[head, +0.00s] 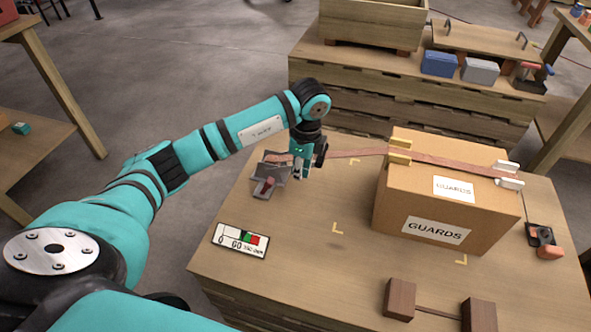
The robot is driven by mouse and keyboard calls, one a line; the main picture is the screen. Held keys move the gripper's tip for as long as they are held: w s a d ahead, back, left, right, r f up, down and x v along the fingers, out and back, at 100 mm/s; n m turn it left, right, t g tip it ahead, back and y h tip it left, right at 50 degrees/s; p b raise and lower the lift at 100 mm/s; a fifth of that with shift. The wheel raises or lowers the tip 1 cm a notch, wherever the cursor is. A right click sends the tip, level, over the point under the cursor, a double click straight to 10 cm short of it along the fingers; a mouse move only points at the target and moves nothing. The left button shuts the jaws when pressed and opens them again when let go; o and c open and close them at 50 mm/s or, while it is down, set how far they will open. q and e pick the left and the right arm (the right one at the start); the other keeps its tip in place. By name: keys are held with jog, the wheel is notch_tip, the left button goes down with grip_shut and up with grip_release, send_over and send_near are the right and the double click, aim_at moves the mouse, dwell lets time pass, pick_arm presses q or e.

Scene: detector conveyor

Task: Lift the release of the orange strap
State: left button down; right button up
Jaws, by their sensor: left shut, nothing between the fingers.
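The orange strap (432,159), a dull reddish-orange band, runs over the top of a cardboard box (400,205) marked GUARDS. Its left end goes down to a grey metal buckle (271,176) with a reddish part, lying on the table left of the box. My left gripper (300,175) points down just right of the buckle, close to the strap. It is shut and empty. It hides part of the strap and the buckle's right end; I cannot tell whether it touches them. My right gripper is out of view.
Yellow and white corner pieces (400,150) sit under the strap on the box. A sign card (240,240) lies at the table's left edge, brown blocks (400,299) at the front, a black-orange device (543,241) at right. The table left of the box is mostly clear.

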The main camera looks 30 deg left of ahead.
aim_at(267, 187)
pick_arm(q)
jog(key=shift+a+r, duration=0.2)
jog(key=shift+r, duration=0.05)
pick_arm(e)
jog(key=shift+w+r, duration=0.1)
pick_arm(q)
jog(key=f, duration=0.3)
jog(key=f+b, duration=0.1)
jog(key=f, duration=0.6)
jog(key=shift+s+a, duration=0.1)
jog(key=shift+a, duration=0.3)
jog(key=a, duration=0.1)
jog(key=a+r, duration=0.1)
jog(key=a, duration=0.1)
jog(key=shift+s+r, duration=0.2)
jog(key=shift+s, duration=0.15)
jog(key=shift+a+r, duration=0.15)
jog(key=shift+a, duration=0.15)
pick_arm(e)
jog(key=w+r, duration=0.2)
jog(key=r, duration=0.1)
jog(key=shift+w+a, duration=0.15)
